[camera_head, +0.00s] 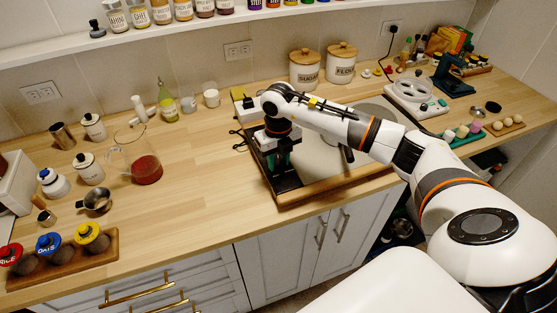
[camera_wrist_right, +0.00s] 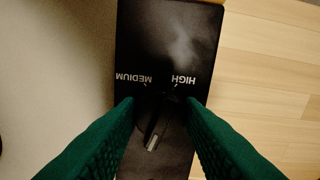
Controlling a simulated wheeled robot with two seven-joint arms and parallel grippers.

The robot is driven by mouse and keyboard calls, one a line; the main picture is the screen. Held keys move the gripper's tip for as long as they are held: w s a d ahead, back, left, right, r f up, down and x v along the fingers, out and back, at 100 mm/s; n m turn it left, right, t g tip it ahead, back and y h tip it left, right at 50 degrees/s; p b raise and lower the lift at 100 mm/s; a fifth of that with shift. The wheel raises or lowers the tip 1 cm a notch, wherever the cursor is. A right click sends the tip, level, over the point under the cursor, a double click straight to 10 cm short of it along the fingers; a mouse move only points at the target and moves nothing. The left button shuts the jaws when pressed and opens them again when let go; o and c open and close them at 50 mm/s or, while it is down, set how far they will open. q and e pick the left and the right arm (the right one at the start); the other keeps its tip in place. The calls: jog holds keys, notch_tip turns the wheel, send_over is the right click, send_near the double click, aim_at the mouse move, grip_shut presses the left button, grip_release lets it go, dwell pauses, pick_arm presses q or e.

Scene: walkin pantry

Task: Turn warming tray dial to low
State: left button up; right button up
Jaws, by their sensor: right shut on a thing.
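The warming tray (camera_head: 322,187) is a pale plate in a wooden frame at the middle of the counter, with a black control panel along its left side. The panel (camera_wrist_right: 168,45) fills the middle of the right wrist view, with MEDIUM and HIGH printed upside down. My right gripper (camera_head: 277,163) points down onto this panel. In the wrist view its green fingers (camera_wrist_right: 161,108) are shut on the black dial (camera_wrist_right: 155,128) from both sides. A light mark on the dial is toward the bottom of the picture. No LOW label shows. My left gripper is not in view.
A small yellow-topped thing (camera_head: 241,98) stands behind the panel. Sugar and flour canisters (camera_head: 305,68) stand behind the tray. A glass jug (camera_head: 143,165) and several jars are on the left. A white appliance (camera_head: 415,95) stands on the right. Bare counter (camera_head: 205,190) lies left of the tray.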

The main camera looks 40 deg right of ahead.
aim_at(279, 160)
jog(key=m, duration=0.5)
jog(key=shift+m+b, duration=0.3)
jog(key=shift+b, duration=0.1)
jog(key=m, duration=0.4)
jog(key=shift+r+m, duration=0.1)
jog(key=shift+m, duration=0.3)
jog(key=o, duration=1)
jog(key=shift+r+b, duration=0.4)
jog(key=shift+r, duration=0.1)
notch_tip(279, 160, up, 11)
jog(key=b, duration=0.2)
jog(key=shift+b, duration=0.3)
